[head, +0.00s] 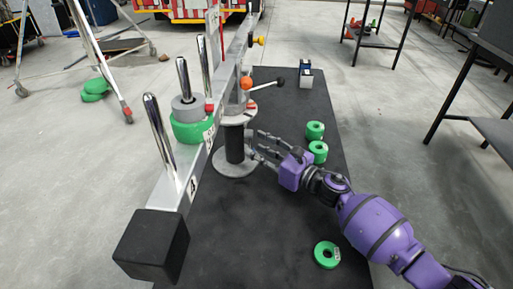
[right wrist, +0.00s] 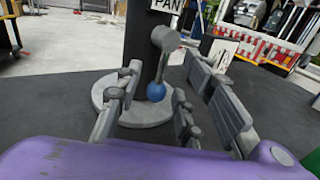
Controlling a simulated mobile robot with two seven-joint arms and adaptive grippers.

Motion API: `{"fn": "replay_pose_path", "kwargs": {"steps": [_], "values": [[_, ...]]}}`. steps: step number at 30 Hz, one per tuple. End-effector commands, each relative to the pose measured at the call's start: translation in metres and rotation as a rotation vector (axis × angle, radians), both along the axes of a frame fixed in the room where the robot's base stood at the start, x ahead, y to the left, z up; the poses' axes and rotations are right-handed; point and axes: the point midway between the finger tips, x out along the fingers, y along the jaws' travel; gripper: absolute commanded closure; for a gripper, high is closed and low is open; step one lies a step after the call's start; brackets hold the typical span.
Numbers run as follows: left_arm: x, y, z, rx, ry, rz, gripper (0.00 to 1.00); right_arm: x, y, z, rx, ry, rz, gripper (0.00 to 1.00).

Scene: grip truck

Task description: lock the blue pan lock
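The blue pan lock shows in the right wrist view as a blue ball knob (right wrist: 156,91) below a short grey lever (right wrist: 165,40), in front of the black column (right wrist: 142,45) under a PAN label (right wrist: 167,4). My right gripper (head: 258,147) is by the black column (head: 235,145) in the head view. In the right wrist view my right gripper's (right wrist: 163,88) fingers are spread, with the blue knob between them in the picture. I see no finger closed on the knob; whether any touches it I cannot tell. My left gripper is not in view.
A long metal beam (head: 178,195) with upright pegs and green weights (head: 192,127) runs above the column. An orange knob (head: 246,83) and a black-knobbed lever (head: 277,81) sit higher up. Green rings (head: 327,254) lie on the black mat (head: 235,255). Dark tables (head: 480,75) stand at right.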

Motion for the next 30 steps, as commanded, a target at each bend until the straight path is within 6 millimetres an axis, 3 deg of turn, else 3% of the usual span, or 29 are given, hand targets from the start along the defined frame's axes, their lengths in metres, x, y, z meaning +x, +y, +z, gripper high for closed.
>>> {"fn": "replay_pose_path", "kwargs": {"steps": [12, 21, 30], "values": [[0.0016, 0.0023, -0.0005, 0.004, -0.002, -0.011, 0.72, 0.0073, 0.0083, -0.0002, -0.001, 0.001, 0.001, 0.64], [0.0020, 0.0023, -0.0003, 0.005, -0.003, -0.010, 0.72, 0.0063, 0.0093, -0.0002, -0.001, -0.001, 0.004, 1.00], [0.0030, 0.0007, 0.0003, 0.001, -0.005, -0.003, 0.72, 0.0038, 0.0125, -0.0010, -0.002, -0.001, 0.013, 1.00]]}}
